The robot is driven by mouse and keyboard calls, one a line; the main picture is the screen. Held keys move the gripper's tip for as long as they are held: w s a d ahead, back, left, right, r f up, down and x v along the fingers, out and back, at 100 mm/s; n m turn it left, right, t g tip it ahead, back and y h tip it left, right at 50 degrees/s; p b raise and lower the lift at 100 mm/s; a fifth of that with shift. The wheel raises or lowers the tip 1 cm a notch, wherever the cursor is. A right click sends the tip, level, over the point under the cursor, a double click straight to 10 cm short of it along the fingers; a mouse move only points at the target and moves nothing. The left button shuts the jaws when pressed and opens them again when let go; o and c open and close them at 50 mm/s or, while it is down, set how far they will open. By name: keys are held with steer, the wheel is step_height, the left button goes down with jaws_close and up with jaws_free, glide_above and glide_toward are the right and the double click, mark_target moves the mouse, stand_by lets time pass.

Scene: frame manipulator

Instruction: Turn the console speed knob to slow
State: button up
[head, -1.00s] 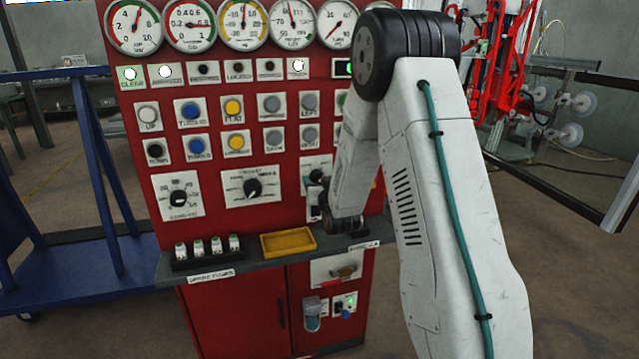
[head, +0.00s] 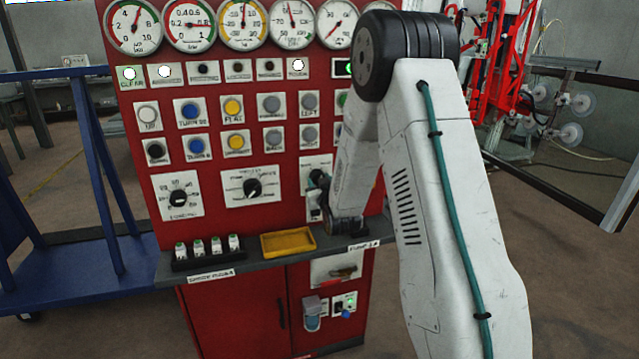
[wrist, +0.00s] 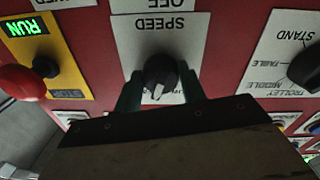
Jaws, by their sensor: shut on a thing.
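The speed knob (wrist: 160,72) is a dark round knob with a white pointer mark, on a white plate (wrist: 124,50) lettered SPEED. The wrist view shows the plate upside down, with the pointer toward the picture's bottom. My gripper (wrist: 160,84) is shut on the knob, with one greenish finger on each side. In the head view my forearm partly covers the plate.
A STAND/TABLE/TROLLEY selector (wrist: 307,68) is at right. A grey shelf (head: 215,262) with a yellow tray (head: 288,242) juts out below the panel.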

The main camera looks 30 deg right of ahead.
steer(key=n, duration=1)
steer(key=shift+d+n, duration=0.15)
steer(key=shift+n, duration=0.45)
steer(key=o, duration=1)
steer(key=shift+s, duration=0.1)
steer(key=v, duration=0.7)
steer(key=shift+s, duration=0.35)
